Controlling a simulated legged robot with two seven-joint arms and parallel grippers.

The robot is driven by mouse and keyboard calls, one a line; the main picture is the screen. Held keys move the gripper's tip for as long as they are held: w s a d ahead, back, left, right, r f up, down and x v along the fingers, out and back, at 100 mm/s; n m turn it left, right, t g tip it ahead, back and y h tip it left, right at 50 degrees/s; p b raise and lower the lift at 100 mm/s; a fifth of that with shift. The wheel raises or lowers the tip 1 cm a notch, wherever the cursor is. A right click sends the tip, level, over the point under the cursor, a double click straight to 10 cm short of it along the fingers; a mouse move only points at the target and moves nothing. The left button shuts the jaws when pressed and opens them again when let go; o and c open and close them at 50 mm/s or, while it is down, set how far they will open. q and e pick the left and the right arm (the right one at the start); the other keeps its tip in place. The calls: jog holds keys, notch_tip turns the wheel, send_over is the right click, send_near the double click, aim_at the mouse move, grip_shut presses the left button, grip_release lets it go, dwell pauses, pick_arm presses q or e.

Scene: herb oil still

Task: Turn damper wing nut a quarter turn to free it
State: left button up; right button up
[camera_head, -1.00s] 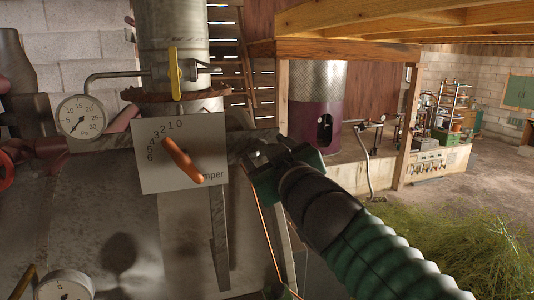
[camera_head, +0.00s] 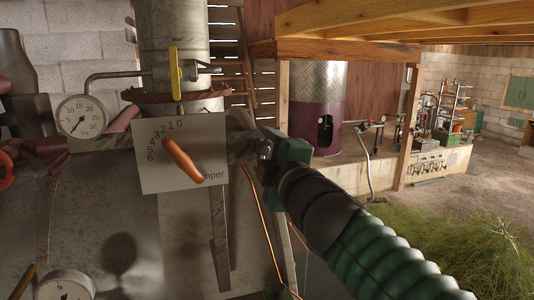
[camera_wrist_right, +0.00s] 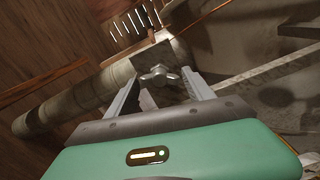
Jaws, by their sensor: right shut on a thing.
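The damper plate (camera_head: 152,175) is a pale card with a number scale on the still's front. An orange damper handle (camera_head: 182,160) lies across it, tilted from upper left to lower right. My right gripper (camera_head: 262,150) is just right of the plate, its jaws toward the metal there. In the right wrist view the small grey metal wing nut (camera_wrist_right: 158,75) sits between the two fingers, and the gripper is shut on it. In the head view the gripper hides the nut. My left gripper is not in view.
A yellow-handled valve (camera_head: 175,72) and a dial gauge (camera_head: 81,117) are above and left of the plate. A second gauge (camera_head: 64,286) is at the lower left. A wooden post (camera_head: 407,125) and a heap of green herbs (camera_head: 440,240) are at the right.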

jog(key=n, duration=0.4)
jog(key=shift+n, duration=0.4)
dwell(0.4)
jog(key=o, duration=1.1)
jog(key=shift+w, duration=0.1)
jog(key=shift+o, duration=1.1)
jog(key=shift+w+f, duration=0.1)
jog(key=shift+w, duration=0.25)
jog(key=shift+a, duration=0.1)
jog(key=shift+s, duration=0.1)
